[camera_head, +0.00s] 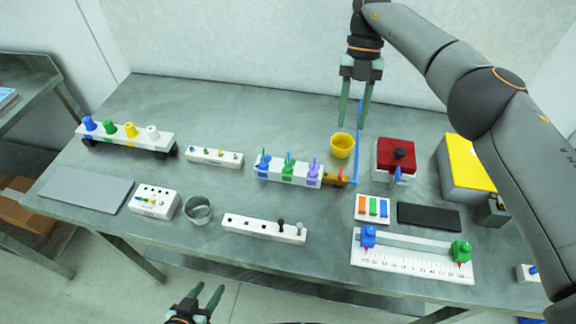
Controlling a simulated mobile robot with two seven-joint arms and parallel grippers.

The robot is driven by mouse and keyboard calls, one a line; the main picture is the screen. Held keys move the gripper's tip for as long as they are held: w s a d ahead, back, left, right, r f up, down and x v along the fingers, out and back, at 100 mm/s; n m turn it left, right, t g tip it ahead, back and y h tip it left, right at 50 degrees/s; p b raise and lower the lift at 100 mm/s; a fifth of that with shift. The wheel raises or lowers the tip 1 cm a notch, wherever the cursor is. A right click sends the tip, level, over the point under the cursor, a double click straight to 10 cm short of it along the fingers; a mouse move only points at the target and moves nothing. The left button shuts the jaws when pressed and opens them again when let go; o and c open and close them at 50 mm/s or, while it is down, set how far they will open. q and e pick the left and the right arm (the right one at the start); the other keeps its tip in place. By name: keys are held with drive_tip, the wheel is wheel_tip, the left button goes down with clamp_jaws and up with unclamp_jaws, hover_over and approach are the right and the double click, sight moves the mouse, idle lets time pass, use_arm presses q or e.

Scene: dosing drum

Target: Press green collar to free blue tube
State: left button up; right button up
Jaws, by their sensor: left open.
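A thin blue tube (357,152) rises from beside a small brass fitting (336,178) at the right end of the white manifold (300,179). The manifold carries blue, green and purple parts; the green part (289,163) is in its middle. I cannot tell which green piece is the collar; none shows clearly at the tube's end. My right gripper (354,126) hangs above the yellow cup, fingers down and apart, with the tube's upper part by its right finger. My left gripper (210,287) is at the bottom edge, in front of the table, open and empty.
A yellow cup (342,146) stands behind the fitting. A red-topped box (396,158) is right of the tube. A rack with coloured knobs (126,136), a metal cup (198,210) and a ruled slide (410,262) are also on the table. The left rear tabletop is clear.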

idle(0.3)
clamp_jaws()
idle(1.6)
